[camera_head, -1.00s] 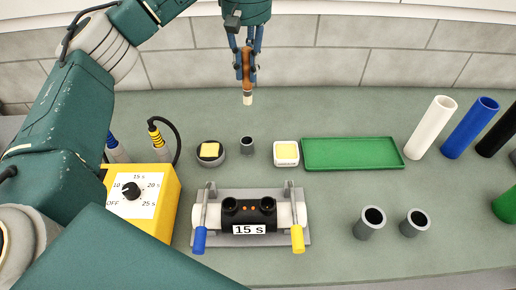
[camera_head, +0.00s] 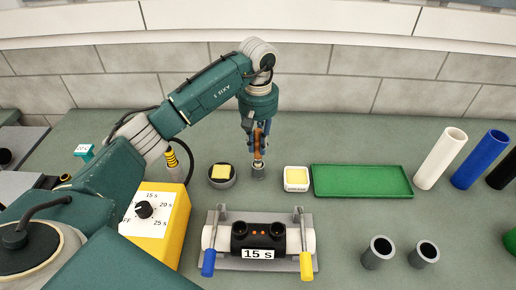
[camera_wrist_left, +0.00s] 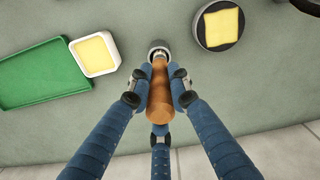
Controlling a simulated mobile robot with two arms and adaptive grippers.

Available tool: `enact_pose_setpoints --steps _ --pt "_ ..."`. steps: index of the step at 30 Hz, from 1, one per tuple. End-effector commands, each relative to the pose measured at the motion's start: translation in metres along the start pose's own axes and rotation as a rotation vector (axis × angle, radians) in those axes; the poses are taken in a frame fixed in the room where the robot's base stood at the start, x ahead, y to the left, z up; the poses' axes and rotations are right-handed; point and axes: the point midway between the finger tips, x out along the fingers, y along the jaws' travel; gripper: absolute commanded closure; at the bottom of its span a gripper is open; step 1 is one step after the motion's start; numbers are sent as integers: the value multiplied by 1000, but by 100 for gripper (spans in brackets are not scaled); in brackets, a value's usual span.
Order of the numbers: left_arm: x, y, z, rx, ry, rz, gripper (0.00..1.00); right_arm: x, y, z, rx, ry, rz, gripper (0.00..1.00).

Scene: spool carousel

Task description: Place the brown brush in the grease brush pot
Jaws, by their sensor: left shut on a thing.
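My left gripper (camera_head: 258,147) is shut on the brown brush (camera_head: 258,154) and holds it upright, bristle end down. In the left wrist view the gripper (camera_wrist_left: 159,92) has its fingers around the orange-brown handle (camera_wrist_left: 160,103). My right gripper is not in view.
A round dish with a yellow pad (camera_head: 222,176) is left of the pot. A white dish with a yellow pad (camera_head: 296,179) and a green tray (camera_head: 362,181) are right. The 15 s fixture (camera_head: 258,240), yellow timer box (camera_head: 154,222) and two grey cups (camera_head: 378,252) are nearer.

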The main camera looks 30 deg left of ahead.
Motion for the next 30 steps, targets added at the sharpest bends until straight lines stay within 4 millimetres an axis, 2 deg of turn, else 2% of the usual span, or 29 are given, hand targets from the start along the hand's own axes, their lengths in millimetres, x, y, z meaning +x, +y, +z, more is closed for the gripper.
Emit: enact_pose_setpoints --steps 6,17,18,21,30 --pt "28 0 1 1 -3 -2 100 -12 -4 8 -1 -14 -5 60" --pt "35 0 0 1 0 0 100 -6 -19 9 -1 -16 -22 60" --pt "34 0 0 1 1 0 78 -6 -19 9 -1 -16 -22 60" --pt "33 0 0 1 0 0 63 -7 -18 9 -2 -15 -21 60" --pt "31 0 0 1 -1 0 63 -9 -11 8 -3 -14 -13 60"
